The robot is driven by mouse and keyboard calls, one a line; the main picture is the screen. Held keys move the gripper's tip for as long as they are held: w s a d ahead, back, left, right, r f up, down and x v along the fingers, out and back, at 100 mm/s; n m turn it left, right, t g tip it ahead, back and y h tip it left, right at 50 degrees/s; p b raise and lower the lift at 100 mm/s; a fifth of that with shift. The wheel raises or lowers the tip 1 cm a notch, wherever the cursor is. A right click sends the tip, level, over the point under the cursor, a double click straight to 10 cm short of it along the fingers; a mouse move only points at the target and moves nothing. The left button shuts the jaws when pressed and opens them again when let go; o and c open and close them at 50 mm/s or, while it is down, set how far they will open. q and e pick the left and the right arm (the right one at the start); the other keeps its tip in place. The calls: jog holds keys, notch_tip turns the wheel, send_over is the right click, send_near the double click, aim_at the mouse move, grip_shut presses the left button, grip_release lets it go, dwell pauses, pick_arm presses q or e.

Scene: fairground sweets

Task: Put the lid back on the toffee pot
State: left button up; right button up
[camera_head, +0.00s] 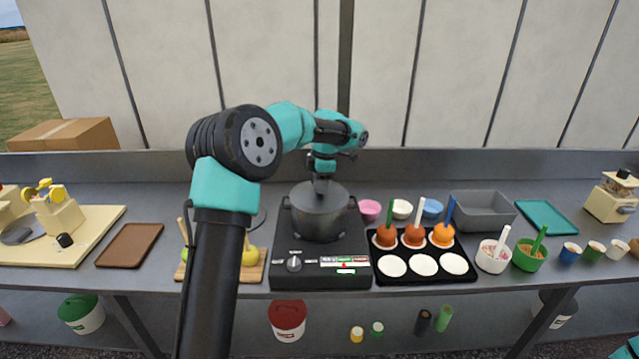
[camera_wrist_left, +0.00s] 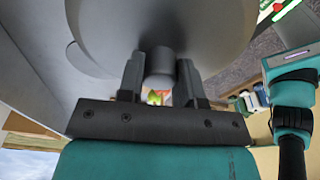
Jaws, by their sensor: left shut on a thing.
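The dark grey toffee pot (camera_head: 318,224) stands on the black hotplate (camera_head: 320,270) near the middle of the counter. Its grey lid (camera_head: 318,195) is over the pot's mouth; I cannot tell whether it touches the rim all round. My left gripper (camera_head: 321,181) points down above the pot and is shut on the lid's knob. In the left wrist view, the knob (camera_wrist_left: 160,66) sits between the two fingers and the lid's underside rim is hidden.
Right of the pot, a black tray (camera_head: 378,280) holds several toffee apples on sticks. A wooden board (camera_head: 254,268) with apples lies close on the left. Small bowls, including a pink one (camera_head: 369,210), stand right behind. A brown tray (camera_head: 130,246) lies further left.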

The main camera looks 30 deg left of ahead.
dwell(0.8)
pick_arm(q)
jog(key=o, duration=1.1)
jog(key=shift+c, duration=0.2)
jog(key=shift+o, duration=0.4)
jog(key=o, duration=0.4)
jog(key=shift+r, duration=0.1)
jog(key=shift+r, duration=3.4)
grip_shut()
